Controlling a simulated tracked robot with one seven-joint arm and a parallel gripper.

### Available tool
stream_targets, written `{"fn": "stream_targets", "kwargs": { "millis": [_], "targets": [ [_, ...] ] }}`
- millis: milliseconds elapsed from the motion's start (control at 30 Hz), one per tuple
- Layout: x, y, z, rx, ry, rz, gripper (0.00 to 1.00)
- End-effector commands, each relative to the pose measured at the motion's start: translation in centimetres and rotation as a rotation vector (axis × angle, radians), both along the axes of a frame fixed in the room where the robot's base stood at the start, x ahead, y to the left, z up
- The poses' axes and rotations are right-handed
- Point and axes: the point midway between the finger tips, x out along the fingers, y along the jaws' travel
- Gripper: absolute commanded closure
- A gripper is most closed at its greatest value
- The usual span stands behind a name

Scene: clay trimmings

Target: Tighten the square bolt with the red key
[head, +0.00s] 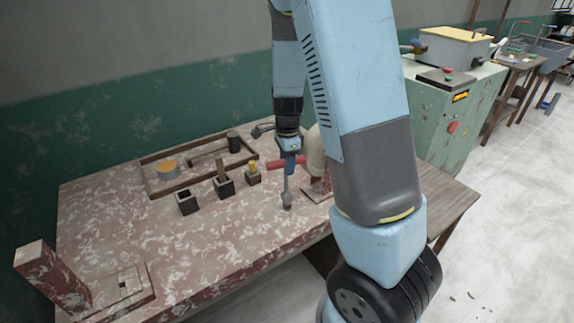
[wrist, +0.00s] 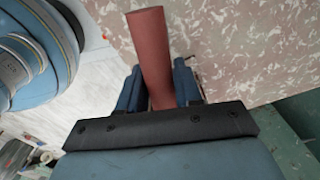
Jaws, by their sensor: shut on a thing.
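My gripper (head: 290,158) points down above the right part of the worktable and is shut on the red key (head: 273,164). The key has a red crossbar handle and a grey shaft that hangs roughly upright below the gripper. Its lower end is at or just above the tabletop near the front edge. In the wrist view, the red handle (wrist: 150,45) sits between the two blue fingers (wrist: 160,88). I cannot make out the square bolt; the key's end may hide it, and I cannot tell whether they are engaged.
Three dark square holders (head: 188,203) stand left of the key, two with handles in them. A shallow wooden tray (head: 150,187) lies behind them. A pale rounded object (head: 314,150) stands close right of the key. A slotted plate (head: 118,291) and upright block (head: 52,276) stand front left.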

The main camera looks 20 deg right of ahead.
Motion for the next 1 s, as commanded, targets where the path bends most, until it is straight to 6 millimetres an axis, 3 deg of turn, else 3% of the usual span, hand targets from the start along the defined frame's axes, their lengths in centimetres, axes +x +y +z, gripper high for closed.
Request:
{"fn": "stream_targets", "kwargs": {
  "millis": [1000],
  "targets": [
    [0.1,0.0,6.6,0.001,-0.003,0.001,0.90]
  ]
}}
